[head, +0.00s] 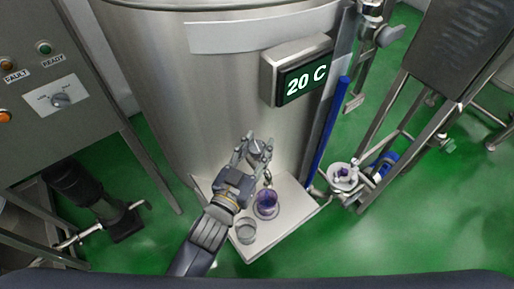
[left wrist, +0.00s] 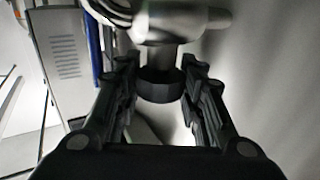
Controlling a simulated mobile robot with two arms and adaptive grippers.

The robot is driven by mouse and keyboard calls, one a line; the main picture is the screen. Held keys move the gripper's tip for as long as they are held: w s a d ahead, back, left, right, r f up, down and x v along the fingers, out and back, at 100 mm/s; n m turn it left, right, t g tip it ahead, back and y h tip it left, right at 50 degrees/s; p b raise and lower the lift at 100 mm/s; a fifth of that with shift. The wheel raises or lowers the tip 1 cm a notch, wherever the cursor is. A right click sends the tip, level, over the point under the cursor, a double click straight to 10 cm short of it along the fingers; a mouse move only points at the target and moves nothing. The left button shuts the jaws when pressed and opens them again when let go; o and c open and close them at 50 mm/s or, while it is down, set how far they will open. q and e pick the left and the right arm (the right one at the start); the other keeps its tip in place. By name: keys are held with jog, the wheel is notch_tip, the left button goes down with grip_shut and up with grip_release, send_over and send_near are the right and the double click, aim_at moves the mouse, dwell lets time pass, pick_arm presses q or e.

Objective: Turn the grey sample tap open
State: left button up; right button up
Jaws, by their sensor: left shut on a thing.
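The grey sample tap (head: 267,177) sits low on the front of the steel tank (head: 215,100). In the left wrist view its dark round knob (left wrist: 160,86) lies between the two fingers, with the shiny metal tap body (left wrist: 178,22) behind it. My left gripper (head: 254,149) is shut on the tap, and its fingers hide much of it in the head view. A glass with purple contents (head: 267,204) stands on the pale shelf below the spout. My right gripper is not in view.
The pale shelf (head: 285,228) juts out from the tank and also holds a clear beaker (head: 246,232). A 20 C display (head: 303,80) is above right. A grey control panel (head: 60,100) stands at the left. A blue pole (head: 328,135) and metal frame stand at the right.

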pick_arm(q)
jog(key=shift+r+y, duration=0.1)
jog(key=shift+y, duration=0.2)
jog(key=o, duration=1.1)
jog(key=shift+w, duration=0.1)
jog(key=v, duration=1.2)
